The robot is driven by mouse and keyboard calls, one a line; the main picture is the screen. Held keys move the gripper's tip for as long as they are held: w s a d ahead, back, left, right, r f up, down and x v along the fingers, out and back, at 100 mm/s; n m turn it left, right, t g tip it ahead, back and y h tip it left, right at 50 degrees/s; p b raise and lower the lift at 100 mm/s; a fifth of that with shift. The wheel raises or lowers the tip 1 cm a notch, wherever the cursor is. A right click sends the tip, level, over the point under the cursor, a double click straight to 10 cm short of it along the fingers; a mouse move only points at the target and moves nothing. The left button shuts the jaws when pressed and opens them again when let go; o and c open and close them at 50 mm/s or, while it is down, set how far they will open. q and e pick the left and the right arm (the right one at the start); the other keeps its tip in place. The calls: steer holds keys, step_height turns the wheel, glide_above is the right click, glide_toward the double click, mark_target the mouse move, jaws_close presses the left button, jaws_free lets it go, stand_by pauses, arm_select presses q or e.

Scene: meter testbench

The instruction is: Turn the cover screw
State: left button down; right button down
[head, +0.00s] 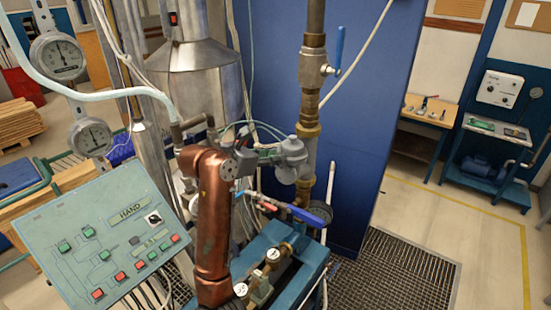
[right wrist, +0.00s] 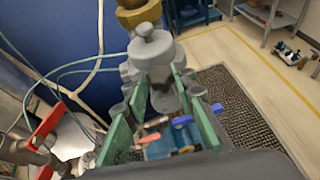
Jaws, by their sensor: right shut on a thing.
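A grey metal fitting (head: 291,158) with a rounded top sits on the vertical brass pipe in the head view. It also shows in the right wrist view (right wrist: 154,52). My right gripper (head: 268,157) reaches it from the left. In the right wrist view my right gripper's green finger pads (right wrist: 162,85) stand on either side of a grey part of this fitting, shut on it. This part looks like the cover screw (right wrist: 165,101); its outline is partly hidden by the fingers. My left gripper is not in view.
A blue-handled valve (head: 337,50) is above on the pipe. A red lever (head: 270,207) and a blue lever (head: 308,217) are just below the fitting. The control panel (head: 105,240) stands at the left. The blue wall panel (head: 365,110) is behind; a floor grate (head: 405,275) lies right.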

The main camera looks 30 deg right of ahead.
steer(key=shift+w+d+r+m+g+p, duration=0.1)
steer(key=shift+w+m+g+p, duration=0.15)
steer(key=shift+m+g+p, duration=0.7)
steer(key=shift+w+a+m+g+p, duration=0.1)
steer(key=shift+w+m+g+p, duration=0.2)
steer(key=shift+m+g, duration=1.3)
steer(key=shift+w+d+r+m+g+p, duration=0.1)
steer(key=shift+w+m+g+p, duration=0.15)
steer(key=shift+m+g+p, duration=0.95)
steer(key=shift+f+g+b, duration=0.15)
steer(key=shift+g+b, duration=0.3)
steer(key=shift+b, duration=0.1)
steer(key=c, duration=1.6)
jaws_free()
step_height(320, 180, up, 10)
steer(key=shift+f, duration=0.1)
